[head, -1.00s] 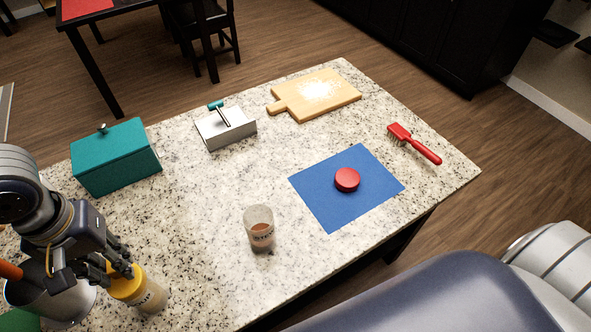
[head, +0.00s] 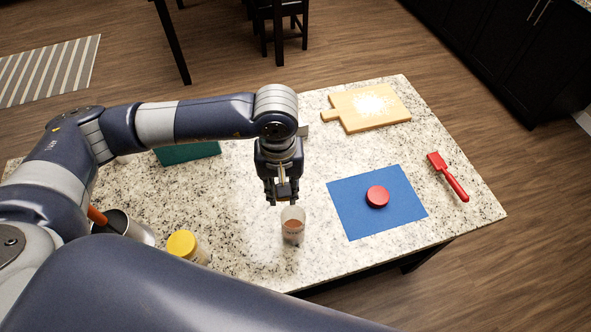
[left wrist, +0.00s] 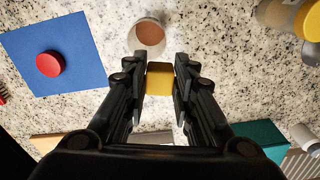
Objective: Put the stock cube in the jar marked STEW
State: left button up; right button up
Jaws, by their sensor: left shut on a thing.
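My left gripper (head: 281,202) points down in the head view, just behind and above an open clear jar (head: 292,228) with brown contents. In the left wrist view its fingers (left wrist: 159,82) are shut on a small yellow stock cube (left wrist: 159,79). The jar's open mouth (left wrist: 149,35) shows just beyond the cube, which is apart from it. The print on the jar is too small to read. A second jar with a yellow lid (head: 182,244) stands to the left, partly hidden by my arm. My right gripper is not in view.
A red disc (head: 377,196) lies on a blue mat (head: 350,215) to the right. A cutting board (head: 372,108) and a red-handled brush (head: 448,178) lie farther off. A teal box (head: 190,153) and a metal pot (head: 130,228) stand left, partly hidden.

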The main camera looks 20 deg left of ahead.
pick_arm(q)
notch_tip(320, 180, down, 8)
jog(key=d+n+p, duration=0.1)
jog(key=d+n, duration=0.1)
jog(key=shift+s+d+n, duration=0.3)
jog(key=shift+s+d, duration=0.05)
jog(key=shift+d, duration=0.05)
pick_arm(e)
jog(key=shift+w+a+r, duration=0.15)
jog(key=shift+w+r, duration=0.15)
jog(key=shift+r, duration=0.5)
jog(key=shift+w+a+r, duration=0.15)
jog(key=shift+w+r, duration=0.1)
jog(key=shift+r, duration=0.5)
pick_arm(q)
jog(key=o, duration=0.9)
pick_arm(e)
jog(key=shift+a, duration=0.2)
pick_arm(q)
notch_tip(320, 180, up, 7)
jog(key=p, duration=0.3)
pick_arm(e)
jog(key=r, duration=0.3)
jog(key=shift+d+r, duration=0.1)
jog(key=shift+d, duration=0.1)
